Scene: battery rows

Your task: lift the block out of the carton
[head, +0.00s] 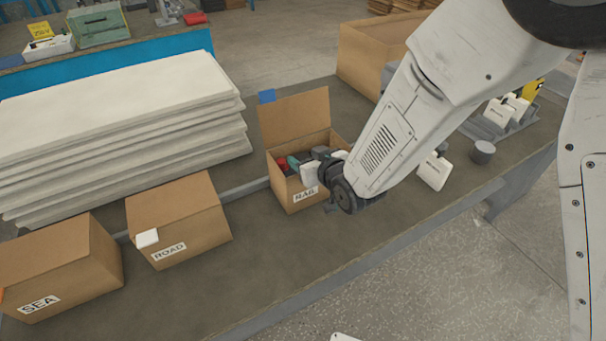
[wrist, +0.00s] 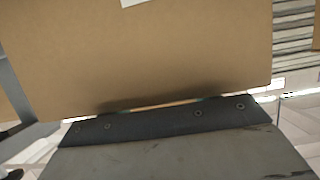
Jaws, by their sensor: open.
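The open carton labelled RAIL (head: 285,188) stands on the bench with its back flap up. Inside it are mixed pieces: a red one (head: 282,162), a teal one (head: 293,161), dark grey ones and a white block (head: 308,169). I cannot tell which is the block meant. My gripper (head: 345,200) is at the carton's front right side, partly covered by my own arm; it is open, and I see nothing held. In the wrist view, a cardboard wall (wrist: 140,55) fills most of the picture, close beyond my gripper's dark edge (wrist: 170,118).
Closed cartons marked ROAD (head: 180,220) and SEA (head: 65,270) stand to the left. A stack of white sheets (head: 120,120) lies behind them. A larger open carton (head: 365,60) stands behind right. White pieces (head: 433,170) and a grey cylinder (head: 482,152) are to the right. The front bench strip is clear.

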